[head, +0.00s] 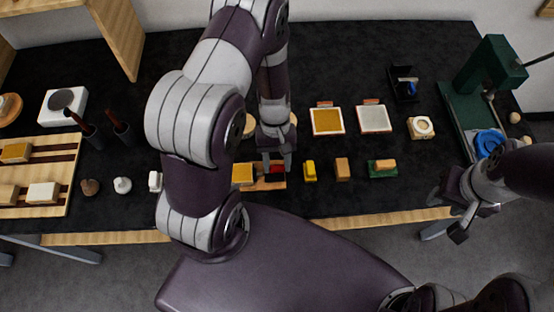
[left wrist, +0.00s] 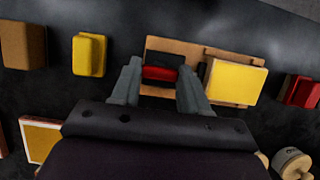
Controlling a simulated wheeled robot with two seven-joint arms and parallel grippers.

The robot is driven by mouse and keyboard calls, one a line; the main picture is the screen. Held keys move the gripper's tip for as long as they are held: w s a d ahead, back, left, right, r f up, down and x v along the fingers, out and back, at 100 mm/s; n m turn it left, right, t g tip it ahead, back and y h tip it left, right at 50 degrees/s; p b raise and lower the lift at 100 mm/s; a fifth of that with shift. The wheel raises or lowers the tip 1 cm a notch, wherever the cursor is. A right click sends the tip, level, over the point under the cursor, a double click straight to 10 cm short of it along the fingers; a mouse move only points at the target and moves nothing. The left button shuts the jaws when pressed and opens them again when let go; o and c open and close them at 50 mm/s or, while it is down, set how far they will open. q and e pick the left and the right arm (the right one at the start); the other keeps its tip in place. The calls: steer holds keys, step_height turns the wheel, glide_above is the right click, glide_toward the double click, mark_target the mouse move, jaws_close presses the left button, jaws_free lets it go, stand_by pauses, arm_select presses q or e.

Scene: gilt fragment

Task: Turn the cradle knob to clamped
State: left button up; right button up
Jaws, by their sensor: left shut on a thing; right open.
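The cradle is a low wooden board (left wrist: 195,48) that carries a yellow block (left wrist: 235,82) and a red knob (left wrist: 160,73) on a dark seat. My right gripper (head: 457,215) is open and empty near the right front table edge, away from the cradle.
Right of the cradle stand a yellow block (head: 310,171), a brown block (head: 342,169) and a green-based block (head: 382,168). Framed trays (head: 327,121) lie behind. A green press (head: 480,85) stands far right. A wooden rack (head: 68,160) is at left. My left arm hides some table.

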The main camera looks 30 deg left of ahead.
arm_select(q)
steer(key=o, duration=1.1)
steer(key=shift+c, duration=0.2)
steer(key=b+v, duration=0.1)
steer(key=v, duration=1.1)
steer(key=shift+r, duration=0.4)
steer(key=shift+w+a, duration=0.1)
